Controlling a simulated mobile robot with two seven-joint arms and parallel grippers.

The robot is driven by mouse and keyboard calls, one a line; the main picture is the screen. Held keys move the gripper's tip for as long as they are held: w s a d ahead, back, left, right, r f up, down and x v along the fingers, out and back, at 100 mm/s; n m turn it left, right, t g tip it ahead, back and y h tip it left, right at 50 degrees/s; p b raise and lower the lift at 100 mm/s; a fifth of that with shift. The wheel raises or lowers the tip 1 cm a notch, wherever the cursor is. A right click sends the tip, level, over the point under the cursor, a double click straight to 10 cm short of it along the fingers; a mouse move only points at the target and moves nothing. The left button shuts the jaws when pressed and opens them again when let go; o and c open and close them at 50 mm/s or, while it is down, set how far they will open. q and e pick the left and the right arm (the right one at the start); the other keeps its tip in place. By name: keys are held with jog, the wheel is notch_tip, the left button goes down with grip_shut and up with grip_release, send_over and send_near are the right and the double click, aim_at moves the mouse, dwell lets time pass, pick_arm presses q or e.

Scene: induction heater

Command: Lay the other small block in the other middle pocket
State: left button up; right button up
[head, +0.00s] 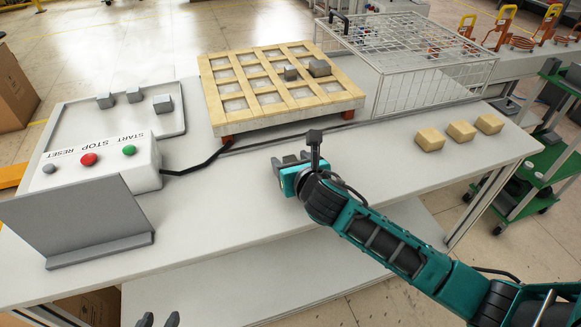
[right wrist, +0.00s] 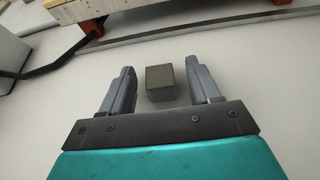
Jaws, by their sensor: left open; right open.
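A small dark grey block (right wrist: 161,83) sits between the fingers of my right gripper (right wrist: 165,88) in the right wrist view. There is a gap on each side, so the fingers do not grip it. In the head view my right gripper (head: 290,162) is open, low over the table in front of the wooden grid (head: 225,112); the block there is hard to make out. The grid has rows of square pockets. A smaller grey block (head: 290,73) and a larger one (head: 319,68) are in its right part. My left gripper (head: 158,321) is open at the bottom edge, mostly cut off.
A grey tray (head: 80,135) at left holds three grey blocks (head: 133,95). A button box (head: 100,165) and a grey panel (head: 85,225) stand in front of it. A wire cage (head: 430,90) stands behind right; three tan blocks (head: 461,131) lie at right.

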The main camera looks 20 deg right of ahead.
jog(key=shift+w+f, duration=0.2)
jog(key=shift+w, duration=0.25)
grip_shut()
dwell(0.3)
